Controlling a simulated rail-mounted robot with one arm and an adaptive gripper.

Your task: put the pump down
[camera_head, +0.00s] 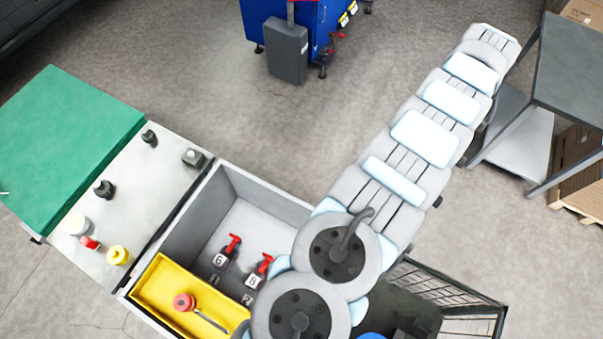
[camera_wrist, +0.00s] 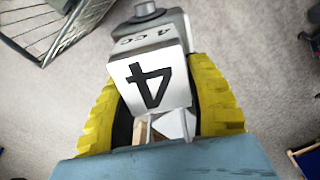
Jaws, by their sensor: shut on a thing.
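In the wrist view my gripper (camera_wrist: 156,92) has its yellow ribbed fingers closed on both sides of a white block-like body marked with a black 4. I take this to be the pump (camera_wrist: 148,68). Its far part carries smaller "4 cc" lettering and a grey round knob. Grey floor shows around it, and nothing is seen touching it from below. In the head view my arm hides the gripper and the pump.
A grey open box (camera_head: 180,220) holds red-handled tools marked 6 and 8 (camera_head: 262,268) and a yellow tray (camera_head: 160,294). Left of it, a light worktop (camera_head: 140,190) bears several small items and adjoins a green surface (camera_head: 65,140). A black wire basket (camera_head: 455,290) stands lower right.

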